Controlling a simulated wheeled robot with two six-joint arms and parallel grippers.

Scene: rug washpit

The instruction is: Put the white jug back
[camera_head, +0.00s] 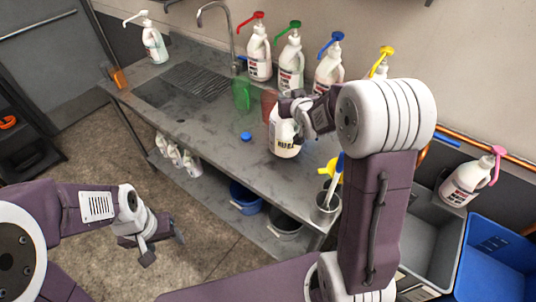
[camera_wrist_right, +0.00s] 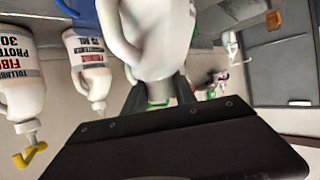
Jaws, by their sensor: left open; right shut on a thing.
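A white jug (camera_head: 284,138) with a dark-printed label and a side handle is in my right gripper (camera_head: 298,108), over the middle of the steel counter. The fingers are shut at its neck; its top is hidden by the gripper. I cannot tell whether its base touches the counter. The jug also shows large in the right wrist view (camera_wrist_right: 158,40), its neck between the fingers. A small blue cap (camera_head: 246,136) lies on the counter to its left. My left gripper (camera_head: 163,247) is open and empty, low over the floor in front of the counter.
The steel counter (camera_head: 200,120) has jugs with red (camera_head: 259,60), green (camera_head: 291,68), blue (camera_head: 328,72) and yellow (camera_head: 381,65) pumps along the back. Translucent green (camera_head: 242,93) and red pieces stand nearby. A steel cup (camera_head: 325,208) holds tools at the front corner.

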